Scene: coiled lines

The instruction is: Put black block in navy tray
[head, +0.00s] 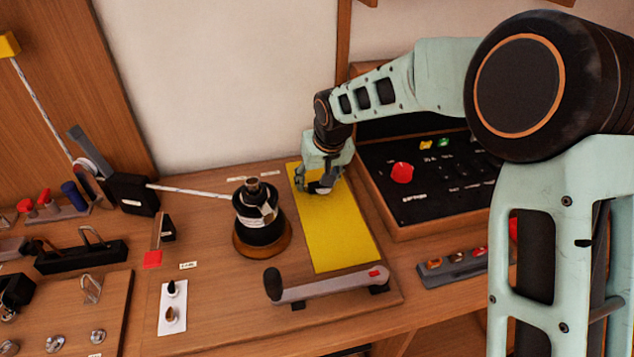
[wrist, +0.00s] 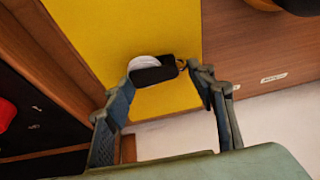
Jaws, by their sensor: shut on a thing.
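The black block (wrist: 153,76) is a small dark piece with a white rounded part and a small brass-coloured ring at one end. My gripper (wrist: 160,78) has its two fingertips at the block's two ends and is shut on it. In the head view my gripper (head: 319,184) points down over the far end of a yellow mat (head: 345,235), with the block's pale part just showing under the fingers. I cannot tell whether the block touches the mat. I cannot make out a navy tray in either view.
A black winch-like drum (head: 260,222) on a wooden base stands left of the mat. A grey handle (head: 325,286) lies across its near end. A wooden-framed black panel (head: 430,185) with a red knob is close on the right. The wall is right behind.

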